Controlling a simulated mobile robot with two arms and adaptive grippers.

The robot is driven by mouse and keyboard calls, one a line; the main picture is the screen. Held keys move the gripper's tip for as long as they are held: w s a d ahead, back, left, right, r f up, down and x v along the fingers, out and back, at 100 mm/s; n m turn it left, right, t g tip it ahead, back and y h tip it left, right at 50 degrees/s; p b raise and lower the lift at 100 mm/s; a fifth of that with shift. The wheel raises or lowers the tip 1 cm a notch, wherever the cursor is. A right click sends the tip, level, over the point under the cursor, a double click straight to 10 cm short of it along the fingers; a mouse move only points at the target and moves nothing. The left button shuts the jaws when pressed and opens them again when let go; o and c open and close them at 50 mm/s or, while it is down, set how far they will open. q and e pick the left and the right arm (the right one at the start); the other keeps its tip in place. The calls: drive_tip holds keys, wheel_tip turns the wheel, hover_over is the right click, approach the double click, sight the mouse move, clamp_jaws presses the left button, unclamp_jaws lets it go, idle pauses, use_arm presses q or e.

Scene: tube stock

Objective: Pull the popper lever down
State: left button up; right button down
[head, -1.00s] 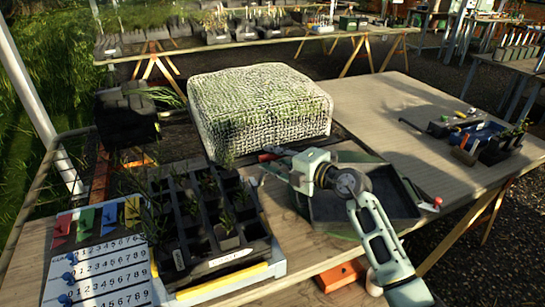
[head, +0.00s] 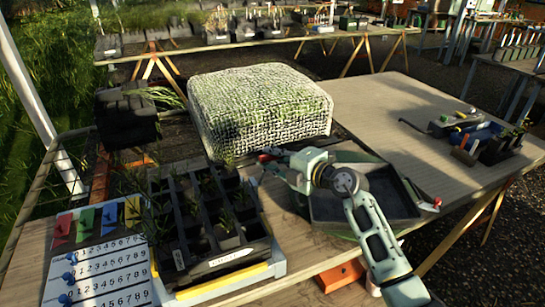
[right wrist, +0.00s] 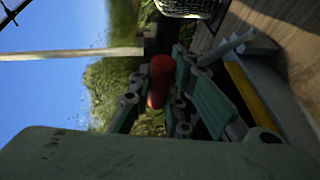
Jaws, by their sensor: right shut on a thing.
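My right gripper (head: 266,166) is at the far right corner of the dark cell tray, its arm coming in from the lower right. In the right wrist view its fingers (right wrist: 158,88) are shut on a red lever handle (right wrist: 160,72). A bit of red, apparently the same handle, shows by the fingertips in the head view (head: 267,157). The dark cell tray (head: 225,258) holds small seedlings and sits on a pale base with a yellow bar (head: 225,283). The lever's pivot and lower part are hidden. My left gripper is not in view.
A grey bin (head: 385,217) stands right of the tray, partly behind my arm. A netted block (head: 262,110) stands behind. A number board (head: 100,265) with coloured tags lies at left. A tool caddy (head: 495,148) is at far right.

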drive_tip(key=shift+s+d+f+b, duration=0.15)
drive_tip(key=shift+s+f+b, duration=0.4)
drive_tip(key=shift+f, duration=0.1)
drive_tip(key=s+d+f+t, duration=0.1)
drive_tip(key=s+d+f, duration=0.1)
drive_tip(key=s+f, duration=0.5)
drive_tip(key=shift+s+d+f+y, duration=0.2)
drive_tip(key=shift+s+f+y, duration=0.15)
drive_tip(key=shift+f, duration=0.65)
drive_tip(key=c, duration=1.9)
unclamp_jaws()
drive_tip(key=shift+w, duration=0.1)
drive_tip(key=shift+r, duration=0.1)
drive_tip(key=v, duration=1.2)
